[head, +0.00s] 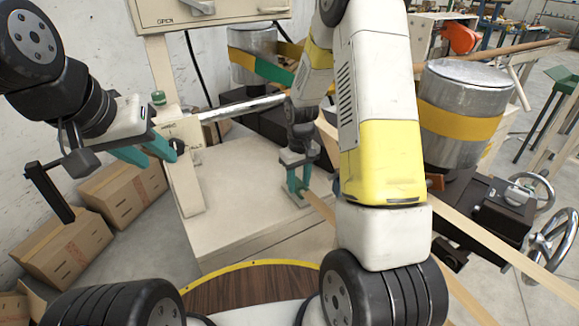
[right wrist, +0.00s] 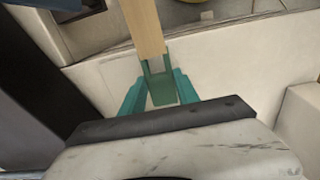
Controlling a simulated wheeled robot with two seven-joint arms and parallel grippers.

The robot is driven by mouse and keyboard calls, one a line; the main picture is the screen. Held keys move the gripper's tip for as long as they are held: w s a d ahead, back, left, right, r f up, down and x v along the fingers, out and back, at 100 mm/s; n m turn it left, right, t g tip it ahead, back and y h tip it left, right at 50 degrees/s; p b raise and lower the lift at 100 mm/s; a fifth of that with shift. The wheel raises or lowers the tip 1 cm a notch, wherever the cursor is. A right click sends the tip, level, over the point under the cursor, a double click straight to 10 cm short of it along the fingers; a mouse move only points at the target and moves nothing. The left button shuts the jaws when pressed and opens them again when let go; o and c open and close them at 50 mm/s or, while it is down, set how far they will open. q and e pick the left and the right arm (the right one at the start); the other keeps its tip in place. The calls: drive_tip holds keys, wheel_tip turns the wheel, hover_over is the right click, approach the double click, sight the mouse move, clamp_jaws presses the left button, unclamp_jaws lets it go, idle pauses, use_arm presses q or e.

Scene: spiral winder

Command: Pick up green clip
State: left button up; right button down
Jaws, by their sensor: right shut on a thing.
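A small green clip (right wrist: 163,88) sits between the two teal fingers of my right gripper (right wrist: 160,92) in the right wrist view. It is at the end of a pale wooden strip (right wrist: 143,28). In the head view my right gripper (head: 298,190) points down over the pale machine top, shut at the end of the strip (head: 322,208); the clip cannot be told apart from the fingers there. My left gripper (head: 152,152) is at the left with its teal fingers apart and empty, near the machine's upright post.
A pale machine housing (head: 245,200) fills the middle. A metal drum with a yellow band (head: 460,115) stands at the right, near handwheels (head: 553,235). Cardboard boxes (head: 65,250) lie at the lower left.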

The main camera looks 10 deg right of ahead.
drive_tip(key=s+a+r, duration=0.1)
drive_tip(key=s+a, duration=0.1)
drive_tip(key=s, duration=1.1)
drive_tip(key=shift+r, duration=0.15)
drive_tip(key=shift+a, duration=0.1)
